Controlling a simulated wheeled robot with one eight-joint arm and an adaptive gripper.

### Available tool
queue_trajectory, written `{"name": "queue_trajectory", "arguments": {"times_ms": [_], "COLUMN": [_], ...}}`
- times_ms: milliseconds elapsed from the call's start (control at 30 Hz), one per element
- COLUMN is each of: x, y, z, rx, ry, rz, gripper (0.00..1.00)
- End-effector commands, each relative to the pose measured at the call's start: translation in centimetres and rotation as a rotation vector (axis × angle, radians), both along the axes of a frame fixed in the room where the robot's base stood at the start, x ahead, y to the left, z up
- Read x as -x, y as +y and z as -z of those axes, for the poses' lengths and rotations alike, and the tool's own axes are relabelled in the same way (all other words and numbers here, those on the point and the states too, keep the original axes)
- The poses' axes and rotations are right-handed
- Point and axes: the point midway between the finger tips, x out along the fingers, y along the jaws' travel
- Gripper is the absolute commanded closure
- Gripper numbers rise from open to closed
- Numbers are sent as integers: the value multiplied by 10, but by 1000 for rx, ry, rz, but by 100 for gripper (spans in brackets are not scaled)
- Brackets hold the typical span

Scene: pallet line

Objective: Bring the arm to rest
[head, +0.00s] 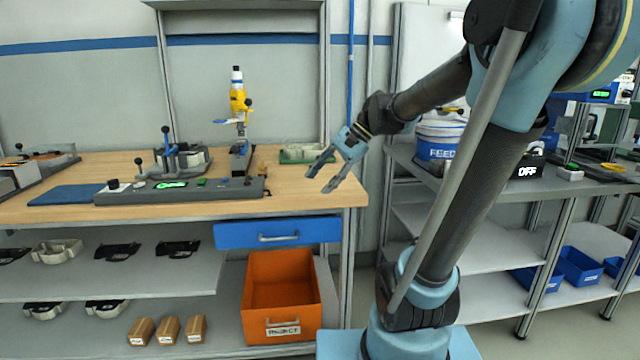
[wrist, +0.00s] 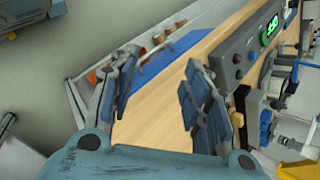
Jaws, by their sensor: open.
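My gripper (head: 326,173) hangs in the air by the right front corner of the wooden workbench (head: 330,196) in the head view. Its two fingers point down and to the left and are spread apart with nothing between them. In the wrist view my gripper (wrist: 155,95) is also open and empty, with the bench top (wrist: 155,127) behind the fingers. My arm reaches in from the right of the head view, bent at the elbow.
A grey control panel (head: 190,191) and a yellow-topped press (head: 238,100) stand on the bench, left of my gripper. Below are a blue drawer (head: 278,233) and an orange reject bin (head: 281,285). A metal shelf (head: 500,222) with a white-blue feed bucket (head: 437,140) stands at right.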

Motion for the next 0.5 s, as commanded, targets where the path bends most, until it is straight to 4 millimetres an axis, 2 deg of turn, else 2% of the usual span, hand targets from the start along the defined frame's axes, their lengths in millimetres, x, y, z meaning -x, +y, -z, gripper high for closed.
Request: {"name": "queue_trajectory", "arguments": {"times_ms": [100,500], "x": [26,98], "y": [-25,-115], "z": [28,122], "rx": [93,437], "ry": [-83,-323], "rz": [-40,-239], "gripper": [56,56]}}
